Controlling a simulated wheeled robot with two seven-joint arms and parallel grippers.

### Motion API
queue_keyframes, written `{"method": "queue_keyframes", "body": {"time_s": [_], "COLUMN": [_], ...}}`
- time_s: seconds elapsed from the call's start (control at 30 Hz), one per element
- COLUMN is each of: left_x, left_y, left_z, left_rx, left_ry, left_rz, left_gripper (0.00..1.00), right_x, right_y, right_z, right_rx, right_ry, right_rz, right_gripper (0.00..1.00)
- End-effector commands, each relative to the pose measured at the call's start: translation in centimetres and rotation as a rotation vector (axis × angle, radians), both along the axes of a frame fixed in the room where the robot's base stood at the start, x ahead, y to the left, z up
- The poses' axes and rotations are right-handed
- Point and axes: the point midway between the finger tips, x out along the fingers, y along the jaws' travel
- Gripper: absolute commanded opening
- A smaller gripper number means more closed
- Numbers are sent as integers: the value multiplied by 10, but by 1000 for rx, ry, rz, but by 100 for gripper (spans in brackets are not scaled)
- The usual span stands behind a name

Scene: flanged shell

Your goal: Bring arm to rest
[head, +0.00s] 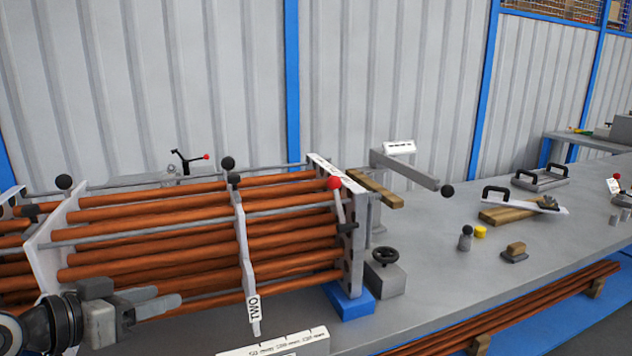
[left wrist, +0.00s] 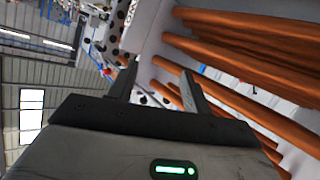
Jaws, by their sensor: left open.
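My left gripper (head: 160,300) comes in at the lower left of the head view, in front of the shell's copper-coloured tubes (head: 160,230). It is open, with nothing between its fingers. In the left wrist view its two dark fingers (left wrist: 158,82) stand apart, with the tubes (left wrist: 240,50) beyond and to the right. I cannot tell whether a finger touches a tube. The tubes run through upright plates, and a tag reading "TWO" (head: 254,308) hangs on the middle one. My right gripper is in neither view.
The grey bench (head: 430,250) runs to the right. A red-knobbed lever (head: 335,184) stands at the shell's right end plate, near a handwheel block (head: 386,275). A bracket arm with a black knob (head: 447,191) juts out behind. Loose tubes (head: 500,315) lie along the front.

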Motion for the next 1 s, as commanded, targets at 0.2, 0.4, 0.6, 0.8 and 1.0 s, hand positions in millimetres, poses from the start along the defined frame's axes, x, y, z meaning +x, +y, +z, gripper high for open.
{"method": "queue_keyframes", "body": {"time_s": [0.2,0.4,0.6,0.8,1.0], "left_x": [-50,-128,-198,-244,-217], "left_y": [-27,-43,-47,-47,-64], "left_z": [-93,-168,-201,-214,-227], "left_rx": [148,313,432,502,431], "left_ry": [246,499,680,776,621], "left_rz": [31,97,178,255,238], "left_gripper": [49,49,49,49,49], "right_x": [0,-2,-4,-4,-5], "right_y": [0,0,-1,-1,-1], "right_z": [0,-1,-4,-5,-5], "right_rx": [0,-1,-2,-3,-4], "right_ry": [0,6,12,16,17], "right_rz": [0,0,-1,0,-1], "right_gripper": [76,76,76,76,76]}}
